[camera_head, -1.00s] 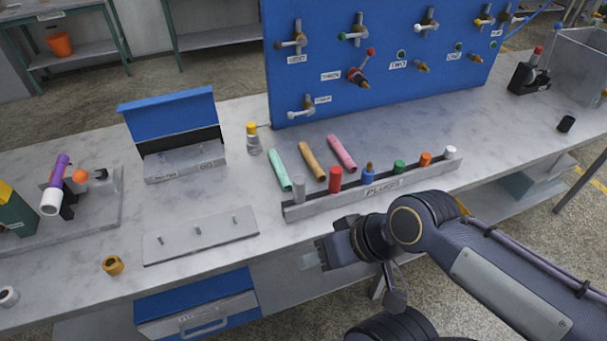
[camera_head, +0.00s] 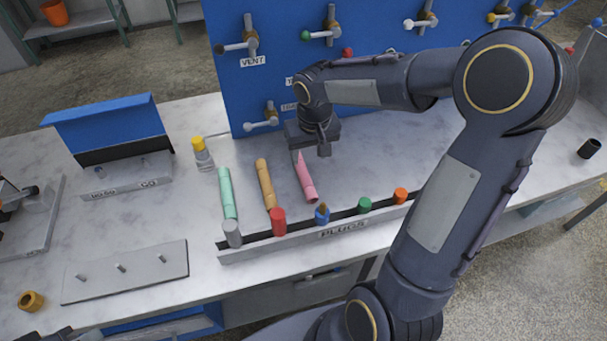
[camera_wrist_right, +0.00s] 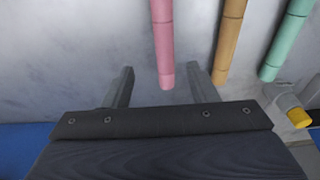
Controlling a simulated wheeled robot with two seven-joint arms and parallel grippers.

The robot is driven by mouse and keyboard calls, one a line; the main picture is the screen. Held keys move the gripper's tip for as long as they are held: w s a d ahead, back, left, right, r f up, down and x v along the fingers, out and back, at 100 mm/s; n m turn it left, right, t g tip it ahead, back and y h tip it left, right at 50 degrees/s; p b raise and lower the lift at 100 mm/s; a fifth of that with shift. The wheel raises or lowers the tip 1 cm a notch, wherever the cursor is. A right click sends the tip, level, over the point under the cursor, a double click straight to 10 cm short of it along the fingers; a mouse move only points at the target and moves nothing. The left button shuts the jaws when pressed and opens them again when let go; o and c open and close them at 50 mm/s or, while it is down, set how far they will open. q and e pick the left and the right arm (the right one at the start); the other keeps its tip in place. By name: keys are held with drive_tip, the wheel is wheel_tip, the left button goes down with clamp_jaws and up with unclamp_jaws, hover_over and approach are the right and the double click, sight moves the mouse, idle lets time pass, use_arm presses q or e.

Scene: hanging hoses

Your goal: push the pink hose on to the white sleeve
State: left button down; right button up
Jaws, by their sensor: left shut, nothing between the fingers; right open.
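The pink hose (camera_head: 306,178) lies on the bench behind the plug rack, the rightmost of three hoses. My right gripper (camera_head: 311,153) is open above its far end, pointing down. In the right wrist view, the near end of the pink hose (camera_wrist_right: 163,45) shows between the two spread fingers (camera_wrist_right: 159,70), with room on both sides; I see no contact. A dark part of my left gripper (camera_head: 62,335) just enters at the bottom left edge, empty. I cannot pick out the white sleeve with certainty.
An orange hose (camera_head: 265,185) and a green hose (camera_head: 227,192) lie to the left. The plug rack (camera_head: 335,231) stands in front, the blue valve panel (camera_head: 285,75) behind. A pegged plate (camera_head: 125,270) and a bottle (camera_head: 202,155) are further left.

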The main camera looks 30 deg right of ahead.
sight(304, 173)
drive_tip(key=f, duration=0.3)
drive_tip(key=w+f, duration=0.1)
drive_tip(key=f, duration=0.2)
drive_tip(key=w+f, duration=0.1)
drive_tip(key=f, duration=0.2)
drive_tip(key=shift+a, duration=0.2)
drive_tip(key=shift+s, duration=0.1)
drive_tip(key=shift+c, duration=0.4)
drive_tip(key=shift+r, duration=0.1)
drive_tip(key=c, duration=1)
